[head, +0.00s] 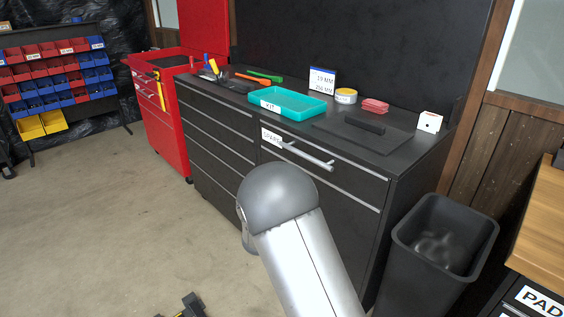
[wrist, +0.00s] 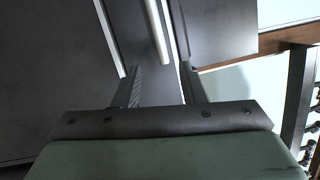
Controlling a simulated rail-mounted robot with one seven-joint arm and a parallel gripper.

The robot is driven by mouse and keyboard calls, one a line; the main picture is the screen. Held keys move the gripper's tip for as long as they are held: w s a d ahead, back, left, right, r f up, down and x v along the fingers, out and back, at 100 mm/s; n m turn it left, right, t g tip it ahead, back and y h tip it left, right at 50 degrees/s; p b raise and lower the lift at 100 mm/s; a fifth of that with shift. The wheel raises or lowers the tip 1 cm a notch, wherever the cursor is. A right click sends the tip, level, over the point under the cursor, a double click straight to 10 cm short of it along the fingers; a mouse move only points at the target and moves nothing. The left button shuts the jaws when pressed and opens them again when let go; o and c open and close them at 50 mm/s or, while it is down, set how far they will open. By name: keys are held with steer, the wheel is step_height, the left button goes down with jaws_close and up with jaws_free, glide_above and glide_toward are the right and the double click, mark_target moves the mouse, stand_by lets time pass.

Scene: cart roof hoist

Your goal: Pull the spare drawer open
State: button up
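The spare drawer (head: 340,175) is a dark front at the top right of the black cabinet, with a "SPARE" label (head: 271,137) at its left. It looks shut and flush. Its silver bar handle (head: 306,156) shows whole in the head view, with nothing gripping it. My gripper (wrist: 160,68) shows in the wrist view with its two dark fingers apart and nothing held. A silver bar, apparently the handle (wrist: 158,35), lies ahead, with its lower end near the gap between the fingertips.
The cabinet top holds a teal kit tray (head: 287,103), a yellow tape roll (head: 345,96), red blocks (head: 375,105) and a dark plate (head: 364,132). A black bin (head: 442,245) stands right of the cabinet. The floor (head: 110,220) to the left is mostly clear.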

steer(key=w+a+f+n+t+y, duration=0.2)
steer(key=w+a+n+t, duration=0.1)
steer(key=a+n, duration=0.2)
steer(key=shift+m+g, duration=0.3)
steer(key=x, duration=1.6)
steer(key=shift+w+d+r+p, duration=0.25)
steer(key=shift+d+p, duration=0.05)
jaws_close()
